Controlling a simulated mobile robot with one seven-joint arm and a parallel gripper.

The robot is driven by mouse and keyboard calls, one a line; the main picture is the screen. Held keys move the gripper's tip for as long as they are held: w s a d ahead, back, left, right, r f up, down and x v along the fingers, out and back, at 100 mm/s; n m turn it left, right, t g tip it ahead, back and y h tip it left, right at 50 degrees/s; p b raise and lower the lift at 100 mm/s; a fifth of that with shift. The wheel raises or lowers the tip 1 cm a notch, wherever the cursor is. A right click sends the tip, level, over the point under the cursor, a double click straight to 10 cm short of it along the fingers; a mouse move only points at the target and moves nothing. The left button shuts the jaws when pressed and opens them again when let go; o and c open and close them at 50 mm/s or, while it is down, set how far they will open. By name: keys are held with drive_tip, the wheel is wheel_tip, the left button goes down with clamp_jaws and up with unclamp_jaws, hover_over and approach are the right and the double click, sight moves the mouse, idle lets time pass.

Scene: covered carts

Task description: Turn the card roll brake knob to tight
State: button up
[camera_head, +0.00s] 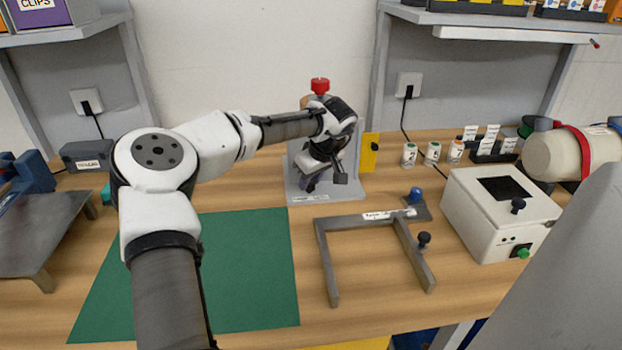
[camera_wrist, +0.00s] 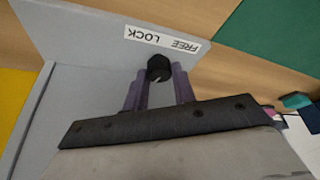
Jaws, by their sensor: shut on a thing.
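A black knob (camera_wrist: 159,68) shows in the wrist view on a grey stand (camera_wrist: 85,85). A white label (camera_wrist: 162,39) beside it, seen upside down, reads FREE and LOCK; I see no word "tight". My gripper (camera_wrist: 159,82) has its two purple fingers on either side of the knob and is shut on it. The knob's pointer or mark cannot be made out. In the head view my gripper (camera_head: 311,183) reaches down at the grey stand (camera_head: 335,189), and the knob is hidden there. A red knob (camera_head: 320,86) tops the stand.
A grey U-shaped frame (camera_head: 328,262) with a blue knob (camera_head: 416,194) and a black knob (camera_head: 424,238) lies in front. A white box (camera_head: 500,215) stands right of it. A green mat (camera_head: 245,265) lies left. Small labelled pots (camera_head: 432,153) stand behind.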

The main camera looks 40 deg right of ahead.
drive_tip(key=shift+m+h+p, duration=0.3)
drive_tip(key=shift+m+p, duration=0.05)
drive_tip(key=shift+m, duration=0.25)
drive_tip(key=m+p, duration=0.1)
drive_tip(key=m, duration=0.1)
drive_tip(key=m+h+p, duration=0.1)
drive_tip(key=m, duration=0.1)
drive_tip(key=m+g+h+p, duration=0.1)
drive_tip(key=m, duration=0.1)
drive_tip(key=shift+a, duration=0.25)
drive_tip(key=m+g+h+p, duration=0.1)
drive_tip(key=m+p, duration=0.1)
drive_tip(key=m, duration=0.2)
drive_tip(key=shift+w, duration=0.1)
drive_tip(key=shift+a+f+m+g+h+p, duration=0.1)
drive_tip(key=shift+m+g+h+p, duration=0.35)
drive_tip(key=shift+m, duration=0.95)
drive_tip(key=o, duration=1)
